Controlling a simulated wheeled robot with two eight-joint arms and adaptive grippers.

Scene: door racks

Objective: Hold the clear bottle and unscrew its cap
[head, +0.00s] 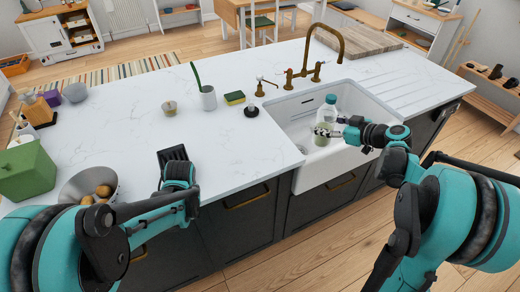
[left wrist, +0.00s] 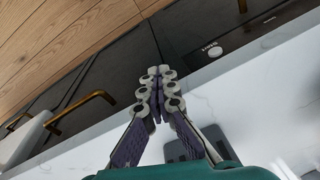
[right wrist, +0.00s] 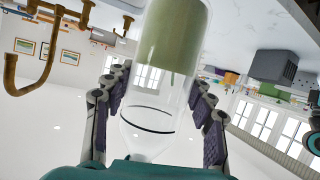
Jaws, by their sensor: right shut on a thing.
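The clear bottle (head: 326,118) stands upright at the sink, with pale green contents in its lower part. My right gripper (head: 332,130) is shut around the bottle's body. In the right wrist view, which is upside down, the bottle (right wrist: 165,75) sits between the two fingers; its cap is not clear there. My left gripper (left wrist: 158,75) is shut and empty, with its fingertips together near the counter's front edge, well left of the bottle. In the head view its fingers are hidden by my arm.
The white sink (head: 335,168) has a brass tap (head: 310,60) behind it. A dark slotted object (head: 172,154) is beside my left wrist. The counter's middle is mostly clear.

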